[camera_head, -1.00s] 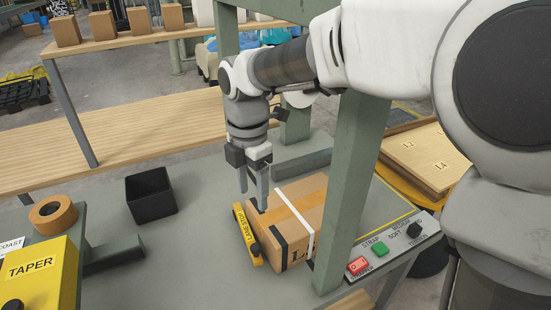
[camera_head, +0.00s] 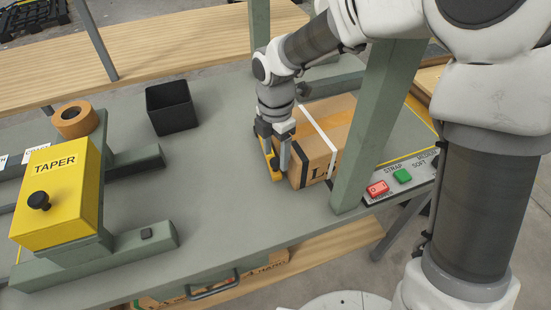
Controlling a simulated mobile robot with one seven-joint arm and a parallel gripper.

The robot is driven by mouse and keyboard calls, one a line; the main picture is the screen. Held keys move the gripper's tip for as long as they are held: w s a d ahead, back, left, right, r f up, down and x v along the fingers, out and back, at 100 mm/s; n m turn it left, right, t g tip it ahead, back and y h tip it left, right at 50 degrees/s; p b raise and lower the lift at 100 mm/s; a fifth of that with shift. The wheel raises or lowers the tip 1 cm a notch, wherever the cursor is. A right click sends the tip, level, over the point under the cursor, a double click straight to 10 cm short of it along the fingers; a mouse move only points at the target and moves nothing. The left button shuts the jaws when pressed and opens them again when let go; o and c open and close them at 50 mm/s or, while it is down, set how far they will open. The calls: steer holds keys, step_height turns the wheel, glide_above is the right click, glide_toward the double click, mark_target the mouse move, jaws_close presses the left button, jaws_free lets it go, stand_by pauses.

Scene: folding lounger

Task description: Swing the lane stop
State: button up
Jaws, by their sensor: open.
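The yellow lane stop (camera_head: 276,174) lies on the grey table against the left side of a cardboard box, and my gripper hides part of it. The box (camera_head: 318,150) has a white strap and a tan tape line and stands beside the green post. My gripper (camera_head: 279,168) points down over the lane stop, its fingers apart and close to the bar near its dark knob. I cannot tell whether the fingers touch the bar or the knob.
A green post (camera_head: 377,130) rises right of the box. Red (camera_head: 377,188) and green (camera_head: 402,176) buttons sit on the panel at the right edge. The yellow taper (camera_head: 58,195), tape roll (camera_head: 75,119) and black bin (camera_head: 171,107) are at left. The table's middle is clear.

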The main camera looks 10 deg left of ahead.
steer(key=shift+f, duration=0.75)
jaws_close()
stand_by(0.9)
